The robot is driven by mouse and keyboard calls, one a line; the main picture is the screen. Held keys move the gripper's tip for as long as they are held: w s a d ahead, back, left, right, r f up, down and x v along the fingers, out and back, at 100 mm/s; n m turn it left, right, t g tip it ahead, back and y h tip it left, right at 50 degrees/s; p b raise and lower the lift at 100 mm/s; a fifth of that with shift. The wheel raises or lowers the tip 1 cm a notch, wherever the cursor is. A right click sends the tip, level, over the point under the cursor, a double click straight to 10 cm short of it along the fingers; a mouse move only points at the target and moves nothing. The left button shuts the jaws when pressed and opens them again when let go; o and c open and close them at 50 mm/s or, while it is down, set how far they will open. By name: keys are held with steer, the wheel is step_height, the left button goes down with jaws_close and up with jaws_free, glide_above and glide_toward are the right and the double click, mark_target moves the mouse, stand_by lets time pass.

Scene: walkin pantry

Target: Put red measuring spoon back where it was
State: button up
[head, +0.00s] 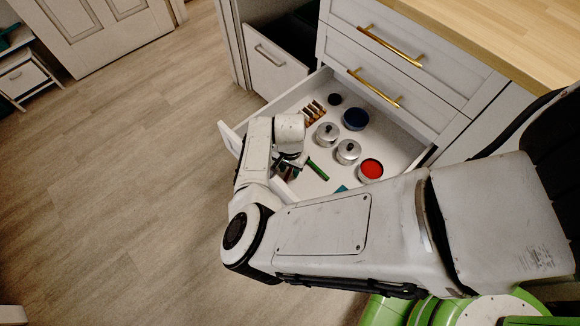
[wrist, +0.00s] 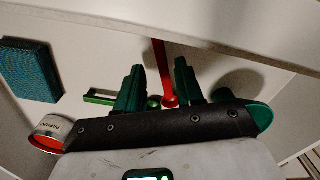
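The red measuring spoon (wrist: 169,98) shows in the wrist view, its handle running up to the pale drawer wall. My gripper (wrist: 158,68) has dark green fingers, one on each side of the spoon, with gaps visible between them and it. The gripper looks open. I cannot tell whether the spoon touches the drawer floor. In the head view my arm reaches into the open drawer (head: 399,147) and hides most of the gripper and the spoon.
A teal box (wrist: 28,70) lies left in the wrist view. The wooden counter (head: 510,35) is above.

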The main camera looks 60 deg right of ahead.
mark_target(290, 172)
step_height(290, 172, up, 13)
steer(key=p, duration=0.3)
steer(key=s+d+r+n+t+h, duration=0.2)
steer(key=d+r+n+h, duration=0.4)
steer(key=d+r, duration=0.85)
steer(key=s+a+f+n+y, duration=0.3)
steer(key=s+a+f+n, duration=0.2)
steer(key=a, duration=0.7)
steer(key=s+a+f+n+g+y, duration=0.1)
steer(key=s+a+f+n, duration=0.4)
steer(key=a, duration=0.7)
steer(key=shift+s+a+y, duration=0.25)
steer(key=shift+s+y, duration=0.65)
